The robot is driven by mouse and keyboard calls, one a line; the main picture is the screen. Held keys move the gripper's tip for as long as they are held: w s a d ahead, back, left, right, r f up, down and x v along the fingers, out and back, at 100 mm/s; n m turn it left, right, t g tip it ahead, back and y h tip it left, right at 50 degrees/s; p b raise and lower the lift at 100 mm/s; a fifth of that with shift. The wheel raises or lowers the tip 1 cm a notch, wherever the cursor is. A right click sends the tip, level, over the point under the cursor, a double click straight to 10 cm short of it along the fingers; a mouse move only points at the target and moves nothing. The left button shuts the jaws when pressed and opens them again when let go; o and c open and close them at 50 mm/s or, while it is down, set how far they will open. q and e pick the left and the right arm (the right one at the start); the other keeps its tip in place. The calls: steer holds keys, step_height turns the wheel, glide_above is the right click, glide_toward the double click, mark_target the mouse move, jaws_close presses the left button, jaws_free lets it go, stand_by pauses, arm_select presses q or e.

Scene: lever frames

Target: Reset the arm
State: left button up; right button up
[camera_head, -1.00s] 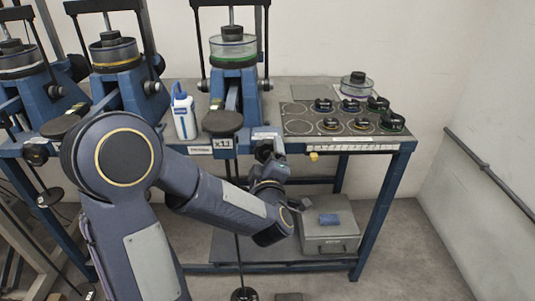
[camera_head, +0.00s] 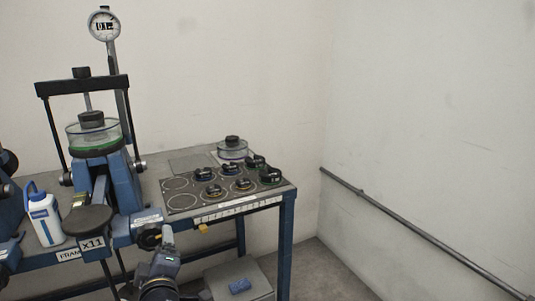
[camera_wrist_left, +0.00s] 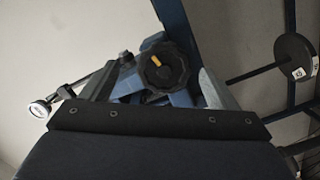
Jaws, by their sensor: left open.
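My left gripper (camera_head: 160,236) is at the front of the lever frame marked x11 (camera_head: 92,243), by a dark round knob (camera_head: 147,240) below the bench edge. In the left wrist view the black lobed knob (camera_wrist_left: 163,68) with a yellow mark lies between the two spread fingers of the gripper (camera_wrist_left: 157,85). The gripper is open; I cannot tell whether a finger touches the knob. The frame carries a clear round cell (camera_head: 94,134) and a dial gauge (camera_head: 104,25). My right gripper is not in view.
A white-and-blue bottle (camera_head: 45,217) stands left of the frame. A mat (camera_head: 182,201) with several dark round pieces and a clear dish (camera_head: 232,150) lie on the bench to the right. A wall rail (camera_head: 400,225) runs at the right. In the wrist view a weight disc (camera_wrist_left: 294,55) shows at the right.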

arm_select(q)
steer(key=s+d+f+m+g+h, duration=0.1)
steer(key=s+d+m+g+h, duration=0.3)
steer(key=s+d+m+h, duration=0.45)
steer(key=s+a+f+m+g+h, duration=0.1)
steer(key=s+f+m+g, duration=0.2)
steer(key=s, duration=0.5)
steer(key=s+f+m+g+h, duration=0.2)
steer(key=s+f+m+g, duration=0.15)
steer(key=s, duration=0.45)
step_height(320, 180, up, 18)
steer(key=p, duration=1.7)
steer(key=shift+r+m+p, duration=0.25)
steer(key=shift+m+p, duration=0.05)
steer(key=shift+p, duration=0.1)
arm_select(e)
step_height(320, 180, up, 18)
arm_select(q)
steer(key=shift+w, duration=0.1)
steer(key=shift+c, duration=0.3)
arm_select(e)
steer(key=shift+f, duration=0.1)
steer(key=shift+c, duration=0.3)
